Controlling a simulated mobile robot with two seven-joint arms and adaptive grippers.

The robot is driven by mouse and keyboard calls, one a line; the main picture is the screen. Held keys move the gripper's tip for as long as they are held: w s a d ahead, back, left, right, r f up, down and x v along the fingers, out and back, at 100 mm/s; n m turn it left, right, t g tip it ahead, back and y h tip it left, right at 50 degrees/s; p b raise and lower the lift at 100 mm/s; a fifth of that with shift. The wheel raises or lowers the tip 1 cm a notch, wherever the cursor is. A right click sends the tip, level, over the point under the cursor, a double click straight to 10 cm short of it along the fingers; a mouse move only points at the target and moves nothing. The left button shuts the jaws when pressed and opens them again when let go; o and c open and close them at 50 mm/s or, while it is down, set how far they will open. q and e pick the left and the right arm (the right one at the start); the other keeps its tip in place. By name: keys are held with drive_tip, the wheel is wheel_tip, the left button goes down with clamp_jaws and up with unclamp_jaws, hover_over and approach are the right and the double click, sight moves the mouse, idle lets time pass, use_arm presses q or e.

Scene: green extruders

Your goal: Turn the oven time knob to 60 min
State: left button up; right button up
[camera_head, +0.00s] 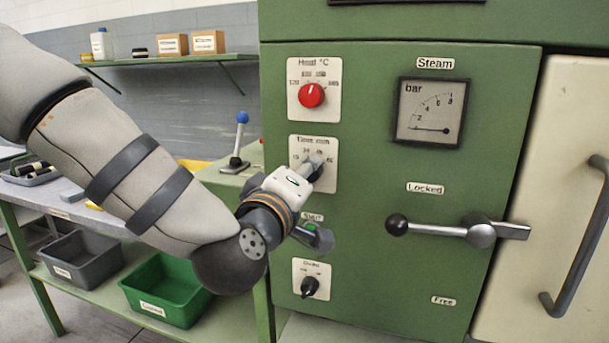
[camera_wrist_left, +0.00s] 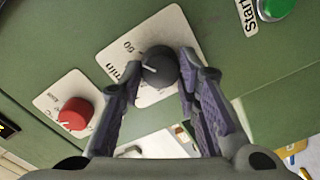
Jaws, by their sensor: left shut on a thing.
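The time knob (camera_wrist_left: 160,66) is dark and round on a white time plate (camera_head: 326,183). In the head view it is mostly hidden behind my left gripper (camera_head: 312,170). In the left wrist view, the two fingers of the left gripper (camera_wrist_left: 159,74) stand on either side of the knob and are shut on it. A short white mark on the knob points left, toward the printed side of the plate. I cannot tell the exact setting. My right gripper is in neither view.
The red heat knob (camera_head: 311,95) is above the time plate. The black lower knob (camera_head: 310,287) is below, with a green start button (camera_wrist_left: 275,8) between. A lever with a black ball (camera_head: 397,225) sticks out at right. A blue-topped joystick (camera_head: 242,118) stands left.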

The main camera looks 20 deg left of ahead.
use_arm(q)
drive_tip(key=shift+r, duration=0.1)
drive_tip(key=o, duration=1.2)
drive_tip(key=shift+w, duration=0.1)
drive_tip(key=shift+c, duration=0.2)
